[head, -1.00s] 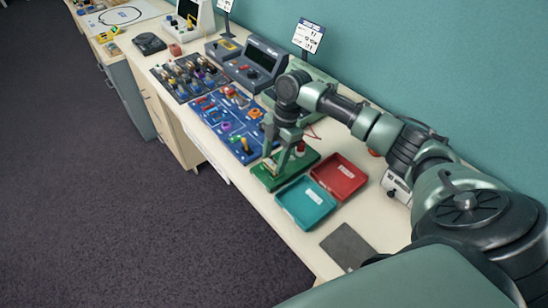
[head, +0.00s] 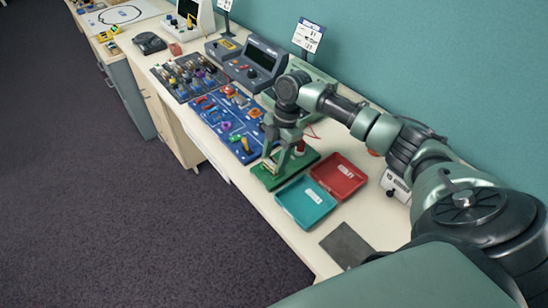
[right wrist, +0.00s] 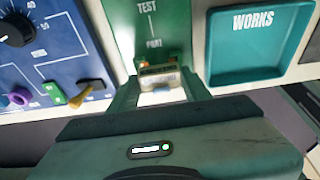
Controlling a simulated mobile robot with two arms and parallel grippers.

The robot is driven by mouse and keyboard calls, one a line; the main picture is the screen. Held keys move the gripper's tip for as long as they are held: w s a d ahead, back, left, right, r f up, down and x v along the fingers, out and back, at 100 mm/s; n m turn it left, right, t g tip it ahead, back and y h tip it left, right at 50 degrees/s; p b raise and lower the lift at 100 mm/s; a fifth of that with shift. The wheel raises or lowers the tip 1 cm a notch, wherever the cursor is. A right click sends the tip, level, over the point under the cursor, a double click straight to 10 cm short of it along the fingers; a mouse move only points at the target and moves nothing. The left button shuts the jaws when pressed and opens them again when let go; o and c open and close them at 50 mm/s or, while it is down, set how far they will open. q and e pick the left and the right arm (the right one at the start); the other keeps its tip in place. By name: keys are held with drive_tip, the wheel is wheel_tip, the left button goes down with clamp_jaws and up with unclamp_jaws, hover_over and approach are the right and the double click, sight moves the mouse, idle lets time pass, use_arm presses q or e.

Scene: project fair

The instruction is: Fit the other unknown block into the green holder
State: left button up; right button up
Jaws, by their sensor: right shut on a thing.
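The green board (head: 266,181) lies on the table in the head view. It also shows in the right wrist view (right wrist: 150,22), with the words TEST and PART on it. My right gripper (head: 276,159) points down over this board. In the right wrist view my right gripper (right wrist: 160,84) is shut on a small pale block (right wrist: 160,82). A tan and metallic piece (right wrist: 158,68) shows at the block's far end, at the board. I cannot tell whether the block is seated in the holder. My left gripper is out of view.
A teal tray (head: 306,203) marked WORKS and a red tray (head: 338,177) stand right of the board. A blue panel (head: 228,118) with coloured parts lies to the left. A grey mat (head: 347,245) lies near the front. The trays look empty.

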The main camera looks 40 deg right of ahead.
drive_tip(key=shift+f, duration=0.5)
idle(0.5)
drive_tip(key=o, duration=1.9)
drive_tip(key=shift+o, duration=0.2)
drive_tip(key=shift+r, duration=0.1)
drive_tip(key=shift+r+p, duration=3.6)
drive_tip(key=shift+r, duration=0.35)
